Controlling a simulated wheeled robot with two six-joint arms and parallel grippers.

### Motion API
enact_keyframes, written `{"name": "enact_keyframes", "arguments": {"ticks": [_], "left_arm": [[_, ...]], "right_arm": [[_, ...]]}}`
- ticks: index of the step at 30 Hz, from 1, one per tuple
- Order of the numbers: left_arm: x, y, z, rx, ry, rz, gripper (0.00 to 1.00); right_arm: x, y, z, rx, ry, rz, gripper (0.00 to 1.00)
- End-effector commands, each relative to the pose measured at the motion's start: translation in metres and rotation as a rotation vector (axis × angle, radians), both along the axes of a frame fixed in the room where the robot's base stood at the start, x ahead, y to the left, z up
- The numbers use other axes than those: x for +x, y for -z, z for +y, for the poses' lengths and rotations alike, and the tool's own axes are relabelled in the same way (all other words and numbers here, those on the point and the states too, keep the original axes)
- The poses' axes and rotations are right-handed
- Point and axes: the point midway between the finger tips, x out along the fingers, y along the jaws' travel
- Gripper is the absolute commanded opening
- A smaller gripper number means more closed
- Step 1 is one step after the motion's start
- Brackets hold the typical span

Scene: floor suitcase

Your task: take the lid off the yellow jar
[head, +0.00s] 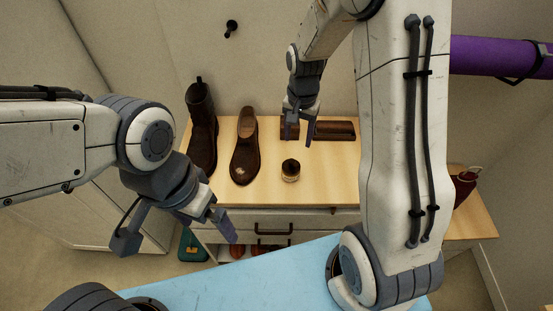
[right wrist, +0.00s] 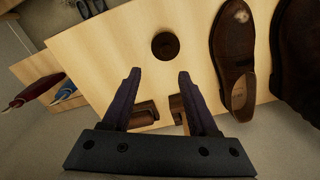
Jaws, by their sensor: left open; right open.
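The small jar (head: 290,170) stands upright on the wooden top of the low cabinet, with a dark lid and a yellowish band on its side. In the right wrist view its dark round lid (right wrist: 165,45) shows from above, ahead of the fingertips and apart from them. My right gripper (head: 301,128) is open and empty, above and behind the jar; its two fingers also show in the right wrist view (right wrist: 158,74). My left gripper (head: 215,220) is open and empty, in front of the cabinet at the left, away from the jar.
A tall dark boot (head: 202,130) and a brown shoe (head: 244,150) stand left of the jar. A brown wooden object (head: 335,130) lies behind it. A red item (head: 465,187) is at the right end. A drawer (head: 275,225) and a light-blue surface (head: 240,285) are in front.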

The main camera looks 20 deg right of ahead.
Motion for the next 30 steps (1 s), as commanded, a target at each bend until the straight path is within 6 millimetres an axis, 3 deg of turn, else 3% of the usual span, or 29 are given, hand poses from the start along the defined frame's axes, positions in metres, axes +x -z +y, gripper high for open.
{"name": "enact_keyframes", "arguments": {"ticks": [6, 11, 21, 30], "left_arm": [[0.0, -0.004, 0.0, 0.0, 0.0, 0.0, 1.0], [0.0, -0.006, 0.0, 0.0, 0.0, 0.0, 1.0], [0.0, -0.018, 0.0, 0.0, 0.0, 0.0, 1.0], [0.0, -0.018, 0.0, 0.0, 0.0, 0.0, 1.0]], "right_arm": [[0.002, 0.032, 0.013, 0.0, -0.02, 0.004, 0.6], [0.003, 0.042, 0.015, 0.001, -0.022, 0.002, 0.6], [0.0, 0.086, 0.015, 0.0, -0.018, 0.003, 0.6], [0.001, 0.091, 0.014, -0.001, -0.016, -0.001, 0.6]]}}
